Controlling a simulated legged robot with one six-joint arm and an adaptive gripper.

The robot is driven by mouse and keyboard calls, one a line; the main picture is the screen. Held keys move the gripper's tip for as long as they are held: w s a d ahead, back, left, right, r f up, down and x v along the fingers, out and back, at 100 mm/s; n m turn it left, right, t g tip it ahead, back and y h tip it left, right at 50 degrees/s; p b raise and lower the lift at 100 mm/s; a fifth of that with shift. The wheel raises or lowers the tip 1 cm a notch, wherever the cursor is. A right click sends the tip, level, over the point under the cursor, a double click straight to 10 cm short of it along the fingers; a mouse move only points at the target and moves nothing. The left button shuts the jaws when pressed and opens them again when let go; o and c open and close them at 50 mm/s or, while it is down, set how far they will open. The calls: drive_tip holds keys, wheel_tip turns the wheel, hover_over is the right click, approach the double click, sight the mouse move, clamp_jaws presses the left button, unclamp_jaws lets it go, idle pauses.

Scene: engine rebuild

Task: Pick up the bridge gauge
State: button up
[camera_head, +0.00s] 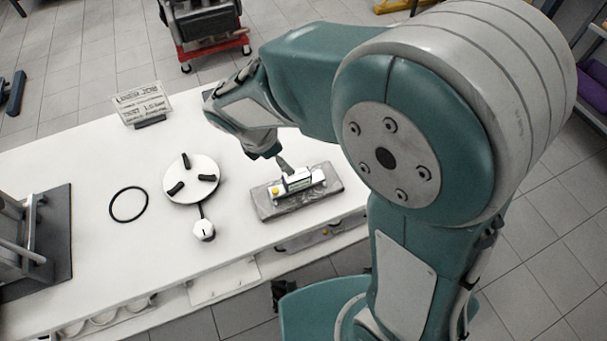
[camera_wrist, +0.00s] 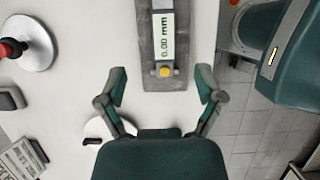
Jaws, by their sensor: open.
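The bridge gauge (camera_head: 298,182) is a small pale bar-shaped tool with a display and a yellow button. It lies on a grey rectangular pad (camera_head: 265,207) on the white worktable. In the wrist view the gauge (camera_wrist: 164,38) shows a "0.00 mm" readout, and its upper part is cut off by the frame edge. My gripper (camera_wrist: 162,84) is open and empty, its two fingers spread just short of the gauge's yellow-button end. In the head view my gripper (camera_head: 280,163) is at the gauge's far side, partly hidden by my arm.
On the white table (camera_head: 110,170) are a white disc with black pads (camera_head: 191,180), a white knob (camera_head: 204,231), a black ring (camera_head: 129,205) and a sign (camera_head: 143,105). A grey fixture (camera_head: 18,235) stands at left. A red wheeled stand (camera_head: 212,48) is on the floor behind.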

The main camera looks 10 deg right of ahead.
sight(295, 175)
drive_tip(key=x, duration=1)
drive_tip(key=shift+s+a+f, duration=0.1)
drive_tip(key=shift+s+f, duration=0.1)
drive_tip(key=shift+f, duration=0.3)
drive_tip(key=shift+c, duration=0.3)
clamp_jaws()
